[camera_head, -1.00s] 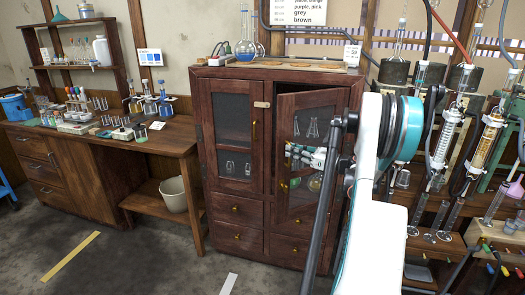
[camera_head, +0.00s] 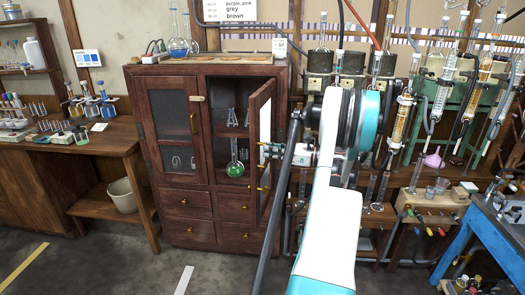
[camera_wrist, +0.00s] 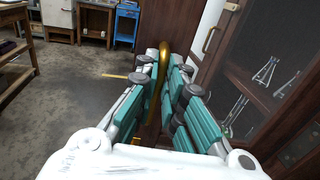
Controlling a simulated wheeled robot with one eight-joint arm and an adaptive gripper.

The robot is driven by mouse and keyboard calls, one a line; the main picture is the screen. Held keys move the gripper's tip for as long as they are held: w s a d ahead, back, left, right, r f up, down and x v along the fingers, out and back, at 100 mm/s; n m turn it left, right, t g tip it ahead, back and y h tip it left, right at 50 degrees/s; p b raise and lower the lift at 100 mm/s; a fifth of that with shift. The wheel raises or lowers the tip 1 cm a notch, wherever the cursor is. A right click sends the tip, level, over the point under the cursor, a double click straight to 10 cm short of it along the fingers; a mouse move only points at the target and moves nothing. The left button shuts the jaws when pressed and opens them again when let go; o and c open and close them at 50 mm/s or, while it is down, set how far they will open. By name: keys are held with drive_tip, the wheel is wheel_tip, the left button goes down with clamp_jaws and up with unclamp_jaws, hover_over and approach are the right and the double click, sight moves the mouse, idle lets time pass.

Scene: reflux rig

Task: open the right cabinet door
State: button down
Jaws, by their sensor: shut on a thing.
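The right cabinet door (camera_head: 263,148) of the dark wooden cabinet (camera_head: 204,61) stands swung wide outward, seen nearly edge-on in the head view. My gripper (camera_wrist: 166,75) is shut on the curved brass handle (camera_wrist: 155,88) of this door, the handle lying between the fingers. In the head view my arm partly hides the gripper. The open compartment shows glassware and a round flask with green liquid (camera_head: 235,170). The left cabinet door (camera_head: 173,125) is closed.
A wooden workbench (camera_head: 105,139) with racks and bottles stands left of the cabinet. A glassware rig (camera_head: 405,115) stands close on the right, with a blue table (camera_head: 480,235) nearer. Flasks (camera_head: 180,45) stand on the cabinet top. The floor in front is clear.

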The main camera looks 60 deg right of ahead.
drive_tip(key=shift+s+d+r, duration=0.35)
drive_tip(key=shift+s+d, duration=0.2)
drive_tip(key=shift+d, duration=0.15)
drive_tip(key=c, duration=1.8)
unclamp_jaws()
drive_tip(key=shift+d+f, duration=0.1)
drive_tip(key=shift+o, duration=0.5)
drive_tip(key=shift+w+d+f, duration=0.1)
drive_tip(key=shift+d+f, duration=0.05)
drive_tip(key=shift+d, duration=0.05)
drive_tip(key=shift+a, duration=0.15)
drive_tip(key=shift+a+f, duration=0.1)
drive_tip(key=v, duration=1.2)
drive_tip(key=shift+a, duration=0.1)
